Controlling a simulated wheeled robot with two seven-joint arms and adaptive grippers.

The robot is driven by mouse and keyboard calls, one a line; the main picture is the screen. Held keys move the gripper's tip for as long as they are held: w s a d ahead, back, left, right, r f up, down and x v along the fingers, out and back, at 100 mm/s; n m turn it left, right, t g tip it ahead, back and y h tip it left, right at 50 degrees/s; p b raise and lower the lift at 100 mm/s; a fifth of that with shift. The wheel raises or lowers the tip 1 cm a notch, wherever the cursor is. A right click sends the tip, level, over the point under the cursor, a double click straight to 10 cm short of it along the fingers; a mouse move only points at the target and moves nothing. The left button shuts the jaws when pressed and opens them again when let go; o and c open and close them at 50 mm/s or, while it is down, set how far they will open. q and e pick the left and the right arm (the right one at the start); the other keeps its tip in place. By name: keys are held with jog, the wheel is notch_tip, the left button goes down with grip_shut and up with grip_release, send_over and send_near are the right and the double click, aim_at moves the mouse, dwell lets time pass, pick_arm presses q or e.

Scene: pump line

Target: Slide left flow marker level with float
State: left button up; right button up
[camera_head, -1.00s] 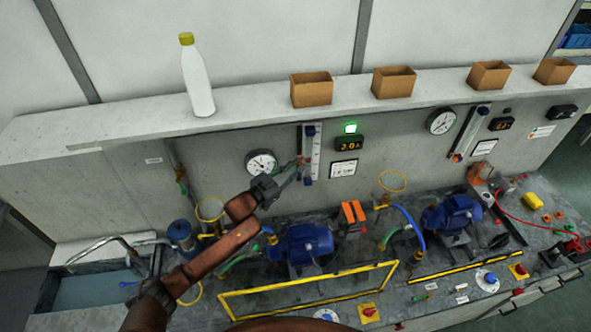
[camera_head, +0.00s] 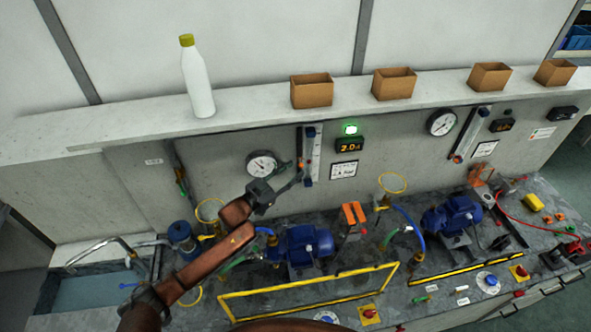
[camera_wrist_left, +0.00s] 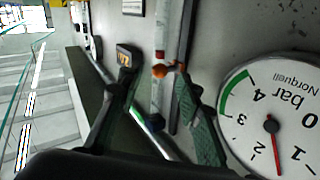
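The left flow meter (camera_head: 313,150) is a pale upright strip on the back wall, right of the left gauge (camera_head: 262,164). My left gripper (camera_head: 299,176) is at the lower part of the flow meter. The left wrist view looks at it upside down. There an orange marker (camera_wrist_left: 160,71) sits on the tube, between and just beyond the two spread fingers of the left gripper (camera_wrist_left: 152,82). The fingers look open, with a gap to the marker on each side. A red spot (camera_wrist_left: 157,119) shows further along the tube; I cannot tell whether it is the float. My right gripper is out of view.
A lit display (camera_head: 349,146) and a label plate (camera_head: 343,170) are right of the meter. A blue pump (camera_head: 304,243) and yellow frame (camera_head: 310,292) stand below. A bottle (camera_head: 197,80) and several brown boxes (camera_head: 312,91) stand on the shelf above.

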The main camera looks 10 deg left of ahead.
pick_arm(q)
jog(key=v, duration=1)
